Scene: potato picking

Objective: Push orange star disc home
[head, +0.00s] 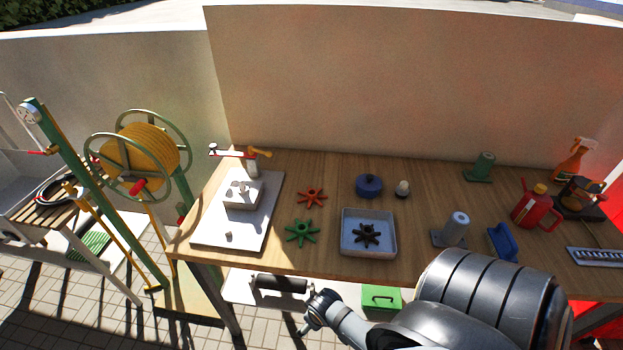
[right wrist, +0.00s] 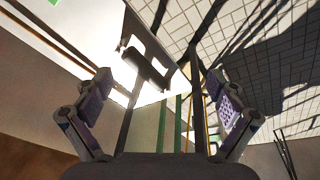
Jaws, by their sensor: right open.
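The orange star disc (head: 312,196), reddish-orange with several arms, lies flat on the wooden table near its left part. A green star disc (head: 302,232) lies just in front of it, and a black star disc (head: 366,234) lies in a grey-blue tray (head: 393,253). My right gripper (head: 318,312) is below and in front of the table's front edge, apart from all the discs. In the right wrist view its two fingers (right wrist: 158,88) stand wide apart with nothing gripped between them. No star disc shows in that view. My left gripper is not in view.
A white board (head: 256,228) with a grey block (head: 243,194) and a tap-like fitting stands at left. A blue round pot (head: 368,185) and white-topped item stand behind the tray. A grey cylinder (head: 455,229) and red can (head: 535,207) stand right. A wall (head: 420,80) backs the table.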

